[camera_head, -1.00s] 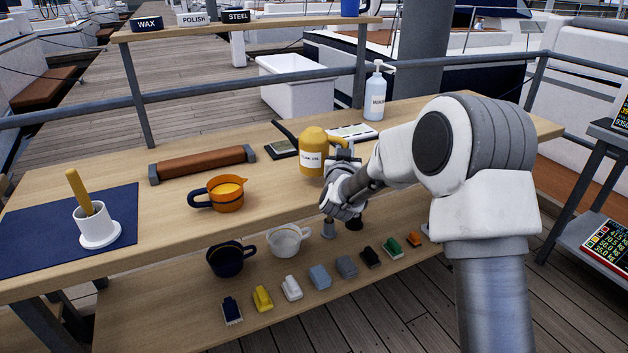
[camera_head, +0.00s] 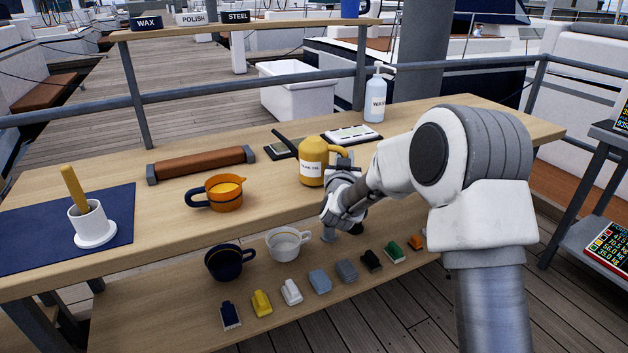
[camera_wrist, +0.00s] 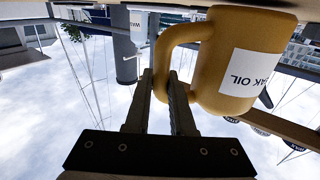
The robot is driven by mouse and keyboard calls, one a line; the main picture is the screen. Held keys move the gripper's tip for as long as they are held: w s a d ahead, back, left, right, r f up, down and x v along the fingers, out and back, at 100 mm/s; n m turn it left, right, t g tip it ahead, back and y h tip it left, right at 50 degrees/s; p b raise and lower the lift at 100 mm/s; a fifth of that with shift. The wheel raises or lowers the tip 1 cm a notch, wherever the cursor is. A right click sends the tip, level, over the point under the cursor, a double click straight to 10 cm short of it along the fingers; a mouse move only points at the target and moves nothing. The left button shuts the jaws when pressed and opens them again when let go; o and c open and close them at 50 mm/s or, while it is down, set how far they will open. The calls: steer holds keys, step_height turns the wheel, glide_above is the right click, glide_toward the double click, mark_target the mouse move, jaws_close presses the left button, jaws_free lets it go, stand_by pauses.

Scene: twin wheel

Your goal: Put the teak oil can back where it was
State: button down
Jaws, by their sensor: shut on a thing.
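My gripper (camera_head: 340,172) is shut on the can's handle, at the can's right. In the wrist view, which is upside down, the two fingers of my gripper (camera_wrist: 162,82) close around the handle of the can (camera_wrist: 225,60), whose label reads partly "TEAK OIL".
An orange cup (camera_head: 226,193) stands left of the can, and a brown roll (camera_head: 200,164) lies behind it. A dark flat tray (camera_head: 282,149) and a white panel (camera_head: 352,134) lie behind the can. A pump bottle (camera_head: 374,103) stands at the back right. The shelf below holds mugs and several small blocks.

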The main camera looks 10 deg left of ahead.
steer(key=shift+f+b, duration=0.25)
steer(key=shift+b, duration=0.15)
steer(key=c, duration=0.8)
jaws_free()
steer(key=shift+o, duration=0.6)
steer(key=shift+f, duration=0.1)
steer(key=shift+s, duration=0.15)
steer(key=s+f+b, duration=0.1)
steer(key=s+b, duration=0.3)
steer(key=s, duration=0.5)
steer(key=shift+s, duration=0.3)
